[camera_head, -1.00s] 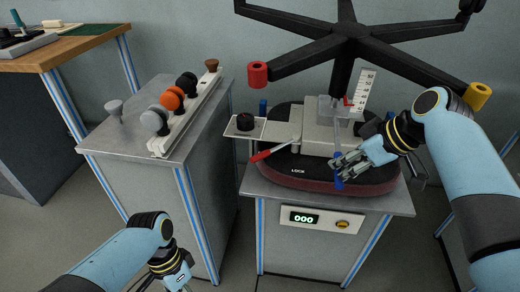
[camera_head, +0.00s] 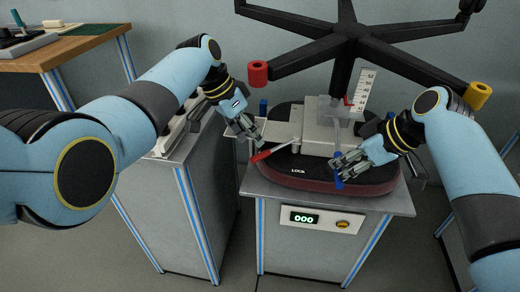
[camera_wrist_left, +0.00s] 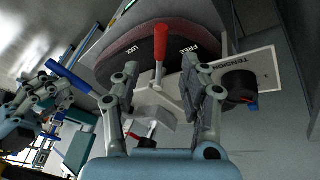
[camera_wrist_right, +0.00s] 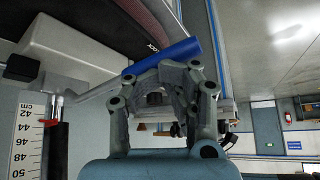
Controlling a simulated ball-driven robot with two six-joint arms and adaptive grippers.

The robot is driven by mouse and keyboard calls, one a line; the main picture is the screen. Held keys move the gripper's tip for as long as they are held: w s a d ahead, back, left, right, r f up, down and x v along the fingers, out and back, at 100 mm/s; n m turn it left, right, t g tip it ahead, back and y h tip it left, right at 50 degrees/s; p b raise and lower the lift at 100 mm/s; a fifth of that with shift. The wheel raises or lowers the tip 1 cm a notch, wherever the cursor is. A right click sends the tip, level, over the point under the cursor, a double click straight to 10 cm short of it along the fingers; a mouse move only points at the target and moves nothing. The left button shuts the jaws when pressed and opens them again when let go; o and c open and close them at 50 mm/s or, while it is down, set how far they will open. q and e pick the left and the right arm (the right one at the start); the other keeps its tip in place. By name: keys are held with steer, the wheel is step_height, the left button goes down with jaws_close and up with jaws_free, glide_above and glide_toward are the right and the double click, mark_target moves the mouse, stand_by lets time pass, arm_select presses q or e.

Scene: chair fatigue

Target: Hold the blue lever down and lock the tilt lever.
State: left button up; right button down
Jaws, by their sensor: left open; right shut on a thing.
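The blue lever (camera_head: 338,183) sticks out at the front of the chair seat mechanism (camera_head: 325,138). My right gripper (camera_head: 343,165) is shut on it, and the lever's blue grip (camera_wrist_right: 165,56) crosses the fingertips in the right wrist view. The red-handled tilt lever (camera_head: 262,156) points to the front left of the mechanism. My left gripper (camera_head: 254,137) is open just above and behind its red end. In the left wrist view the red handle (camera_wrist_left: 161,43) shows beyond and between the open fingers, between the LOCK and FREE labels, apparently untouched.
The black TENSION knob (camera_wrist_left: 238,84) is close to the left gripper's finger. The chair's black star base (camera_head: 350,40) rises behind, and a height scale (camera_head: 364,90) stands by the column. The counter display (camera_head: 304,218) reads 000. A grey side cabinet (camera_head: 180,190) stands at the left.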

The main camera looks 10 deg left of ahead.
mark_target(260, 153)
arm_select(q)
steer(key=shift+x, duration=3.05)
steer(key=shift+c, duration=0.3)
jaws_close()
